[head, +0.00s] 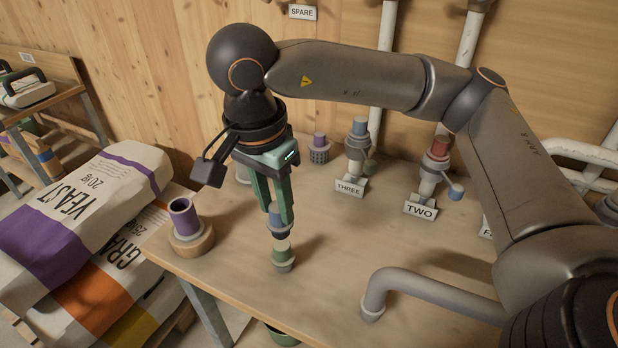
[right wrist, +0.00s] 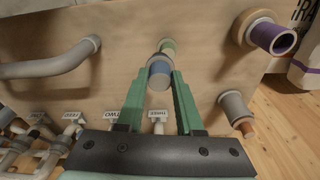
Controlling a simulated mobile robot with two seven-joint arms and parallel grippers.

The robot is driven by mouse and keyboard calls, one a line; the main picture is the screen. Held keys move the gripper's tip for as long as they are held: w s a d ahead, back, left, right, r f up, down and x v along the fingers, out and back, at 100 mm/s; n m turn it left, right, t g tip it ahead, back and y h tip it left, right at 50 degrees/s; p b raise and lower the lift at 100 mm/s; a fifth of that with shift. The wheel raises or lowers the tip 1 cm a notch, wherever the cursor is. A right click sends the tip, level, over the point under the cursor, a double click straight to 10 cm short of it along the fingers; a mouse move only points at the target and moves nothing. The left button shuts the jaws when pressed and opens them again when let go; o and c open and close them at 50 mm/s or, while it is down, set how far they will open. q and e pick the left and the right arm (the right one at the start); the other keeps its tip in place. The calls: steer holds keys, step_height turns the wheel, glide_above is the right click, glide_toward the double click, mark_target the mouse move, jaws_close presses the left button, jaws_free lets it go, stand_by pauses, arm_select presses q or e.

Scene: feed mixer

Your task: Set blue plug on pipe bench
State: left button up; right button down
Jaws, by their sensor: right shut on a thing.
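My right gripper (head: 279,221) is shut on the blue plug (head: 277,212), which has a grey end, and points down over the front left of the wooden pipe bench (head: 330,255). In the right wrist view the blue plug (right wrist: 159,73) sits between the green fingertips. A green plug with a grey base (head: 283,256) stands on the bench just below the blue plug in the head view; whether they touch I cannot tell. The green plug also shows beyond the blue one in the wrist view (right wrist: 167,46). My left gripper is not in view.
A purple-lined pipe stub (head: 186,218) stands at the bench's left corner. A bent grey pipe (head: 420,283) rises at the front right. Pipes with labels THREE (head: 350,187) and TWO (head: 421,207) stand at the back, near a purple plug (head: 319,148). Sacks (head: 75,215) lie left.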

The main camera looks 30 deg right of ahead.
steer(key=w+d+f, duration=0.2)
steer(key=w+f, duration=0.1)
steer(key=f, duration=0.1)
steer(key=w+d+f+p, duration=0.1)
steer(key=w+d+f, duration=0.1)
steer(key=w+f, duration=0.2)
steer(key=w+d+f+p, duration=0.1)
steer(key=w+d+f, duration=0.1)
steer(key=w+f, duration=0.2)
steer(key=shift+w+d, duration=0.15)
steer(key=shift+d, duration=0.2)
steer(key=shift+f, duration=0.3)
steer(key=shift+f, duration=0.2)
steer(key=c, duration=0.6)
jaws_free()
steer(key=shift+o, duration=0.2)
